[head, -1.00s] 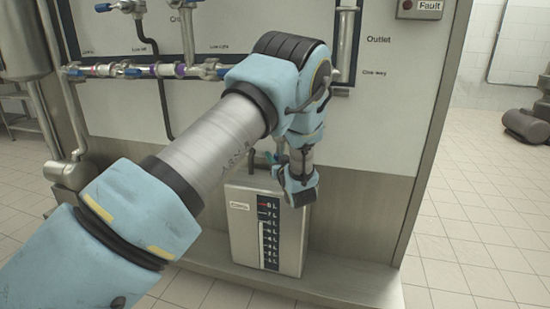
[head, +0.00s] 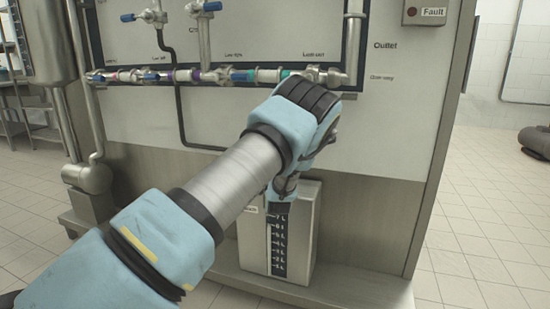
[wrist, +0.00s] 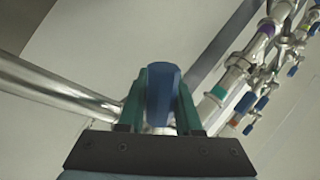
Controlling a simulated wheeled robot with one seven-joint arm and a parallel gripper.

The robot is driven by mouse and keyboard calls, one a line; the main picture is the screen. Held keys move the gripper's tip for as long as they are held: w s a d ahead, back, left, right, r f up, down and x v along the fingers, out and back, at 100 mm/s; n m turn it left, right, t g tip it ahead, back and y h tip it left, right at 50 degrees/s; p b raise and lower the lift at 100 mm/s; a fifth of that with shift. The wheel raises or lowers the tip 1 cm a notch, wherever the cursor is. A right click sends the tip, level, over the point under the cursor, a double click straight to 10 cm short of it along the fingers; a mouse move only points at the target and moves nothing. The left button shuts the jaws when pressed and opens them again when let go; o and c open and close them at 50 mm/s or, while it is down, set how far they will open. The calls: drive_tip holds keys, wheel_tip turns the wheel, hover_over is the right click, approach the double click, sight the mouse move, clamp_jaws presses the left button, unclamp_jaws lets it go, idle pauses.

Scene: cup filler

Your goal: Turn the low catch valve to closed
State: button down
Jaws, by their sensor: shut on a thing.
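In the wrist view, my gripper (wrist: 162,108) has its two green fingers closed on either side of a blue valve handle (wrist: 164,88). The handle points along the fingers and its metal body is mostly hidden behind them. In the head view, the "Low catch" label (head: 313,54) is on the panel above the right end of the horizontal pipe (head: 215,76). My arm covers the space below that pipe end, so my fingers and the held handle are hidden there. The handle's position as open or closed cannot be told.
Several other blue-handled valves (wrist: 262,103) line the pipe beside my gripper. A metal catch tank (head: 302,235) with a dark level scale stands on the low ledge below. A Fault box (head: 425,12) is at the upper right.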

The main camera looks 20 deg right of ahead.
drive_tip(key=shift+w+a+r+m+g+h+b, duration=0.1)
drive_tip(key=shift+r+m+g+h+b, duration=0.65)
drive_tip(key=shift+m+h, duration=1.25)
drive_tip(key=shift+w+a+r+m+g+h+b, duration=0.2)
drive_tip(key=shift+r+m+h, duration=1)
drive_tip(key=shift+m, duration=1.6)
drive_tip(key=shift+s+r+m+g+h+b, duration=0.1)
drive_tip(key=shift+r+m+g+h+b, duration=0.6)
drive_tip(key=shift+m+h, duration=1.3)
drive_tip(key=shift+r+m+y+p, duration=0.3)
drive_tip(key=shift+m+y, duration=0.1)
drive_tip(key=shift+m, duration=0.1)
drive_tip(key=c, duration=0.6)
unclamp_jaws()
drive_tip(key=shift+f, duration=0.1)
drive_tip(key=v, duration=1)
drive_tip(key=shift+s+a+f, duration=0.15)
drive_tip(key=shift+s+f, duration=0.05)
drive_tip(key=shift+f, duration=0.1)
